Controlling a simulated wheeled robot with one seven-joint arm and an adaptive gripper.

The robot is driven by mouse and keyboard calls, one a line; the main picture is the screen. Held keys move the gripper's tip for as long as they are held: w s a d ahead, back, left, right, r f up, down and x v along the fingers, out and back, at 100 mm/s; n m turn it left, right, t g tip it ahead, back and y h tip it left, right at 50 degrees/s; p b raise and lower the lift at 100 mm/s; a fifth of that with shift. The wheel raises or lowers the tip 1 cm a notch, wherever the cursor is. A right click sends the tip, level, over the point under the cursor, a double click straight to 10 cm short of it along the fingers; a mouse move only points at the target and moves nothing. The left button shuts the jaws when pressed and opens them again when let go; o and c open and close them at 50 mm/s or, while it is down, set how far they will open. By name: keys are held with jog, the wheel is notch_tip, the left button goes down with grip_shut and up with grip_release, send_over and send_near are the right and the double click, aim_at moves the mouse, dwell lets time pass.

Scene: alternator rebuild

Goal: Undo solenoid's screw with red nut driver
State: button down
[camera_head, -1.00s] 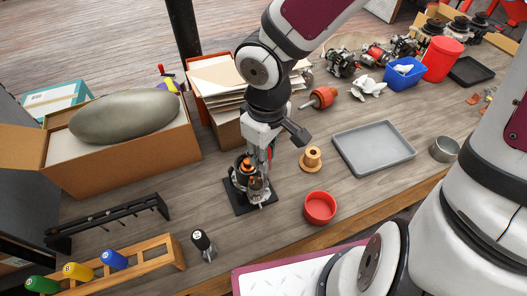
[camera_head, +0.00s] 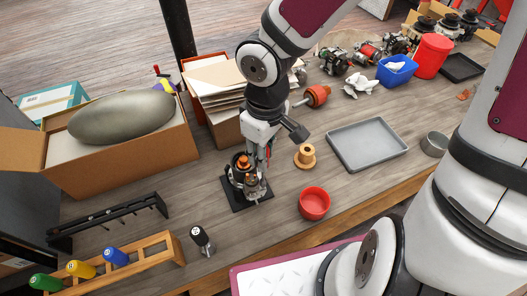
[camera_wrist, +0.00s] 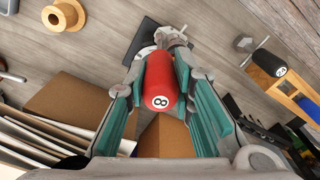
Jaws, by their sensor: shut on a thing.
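The red nut driver (camera_wrist: 160,82), with an 8 on its handle end, is held between the two teal-padded fingers of my gripper (camera_wrist: 163,90) in the wrist view. Its handle end faces the wrist camera, and its shaft and tip are hidden. In the head view my gripper (camera_head: 263,152) is over the right side of the alternator assembly (camera_head: 243,176), which has orange copper parts and stands on a black base plate (camera_head: 237,206). The solenoid and its screw cannot be made out clearly. Whether the driver's tip touches a screw cannot be told.
A red bowl (camera_head: 314,204), a copper-coloured spool (camera_head: 305,156) and a grey tray (camera_head: 345,158) lie to the right. A cardboard box (camera_head: 135,168) stands left.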

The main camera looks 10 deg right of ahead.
jog(key=shift+f, duration=0.5)
dwell(0.3)
jog(key=shift+s+r+n+p, duration=0.15)
jog(key=shift+n+p, duration=0.3)
jog(key=shift+n, duration=0.65)
jog(key=n+p, duration=0.1)
jog(key=n, duration=0.2)
jog(key=n+p, duration=0.2)
jog(key=n, duration=0.2)
jog(key=shift+n+p, duration=0.35)
jog(key=shift+n, duration=0.05)
jog(key=n+p, duration=0.1)
jog(key=n, duration=0.1)
jog(key=shift+n, duration=0.4)
jog(key=n+p, duration=0.1)
jog(key=n, duration=0.4)
jog(key=shift+w+g, duration=0.2)
jog(key=shift+g, duration=0.1)
jog(key=shift+n+p, duration=0.3)
